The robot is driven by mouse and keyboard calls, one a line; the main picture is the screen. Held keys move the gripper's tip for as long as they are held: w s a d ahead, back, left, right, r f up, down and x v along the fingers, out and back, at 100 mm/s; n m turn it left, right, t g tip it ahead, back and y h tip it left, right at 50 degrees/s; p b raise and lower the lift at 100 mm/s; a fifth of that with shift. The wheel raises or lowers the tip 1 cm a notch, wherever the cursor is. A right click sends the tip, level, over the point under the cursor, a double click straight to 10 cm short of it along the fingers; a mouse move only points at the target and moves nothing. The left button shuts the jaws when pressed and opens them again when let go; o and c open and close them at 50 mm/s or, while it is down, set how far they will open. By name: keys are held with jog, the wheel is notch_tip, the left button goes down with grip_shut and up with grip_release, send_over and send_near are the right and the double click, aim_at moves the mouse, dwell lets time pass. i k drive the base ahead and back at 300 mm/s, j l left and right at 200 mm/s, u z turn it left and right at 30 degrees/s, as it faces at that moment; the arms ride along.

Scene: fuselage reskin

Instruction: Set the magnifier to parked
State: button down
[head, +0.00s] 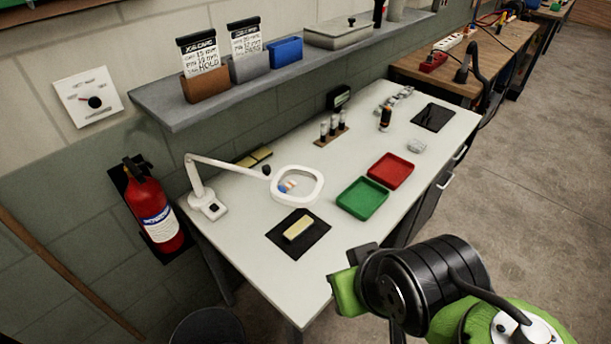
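The magnifier (298,186) is a white lamp with a rounded, ring-framed lens on a jointed white arm. Its base (208,205) stands at the left end of the white bench. The lens head hangs over the bench, above and behind a black mat (297,235) as seen here; small coloured items show through the glass. My gripper is at the lower middle, at the end of my black and green arm, in front of the bench's near edge and apart from the magnifier. Its fingertips are not clearly visible, so I cannot tell its opening.
A tan block (298,229) lies on the mat. A green tray (362,199) and red tray (390,171) sit right of the lens. A vial rack (332,137) stands behind. A grey shelf (170,112) overhangs the back; a fire extinguisher (152,208) hangs at left. Floor is open at right.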

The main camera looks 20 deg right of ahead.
aim_at(300, 202)
jog(key=l+u, duration=0.15)
jog(key=u, duration=0.35)
jog(key=l+u, duration=0.15)
jog(key=u, duration=0.3)
jog(key=l+u, duration=0.2)
jog(key=u, duration=0.3)
jog(key=l+u, duration=0.15)
jog(key=u, duration=0.3)
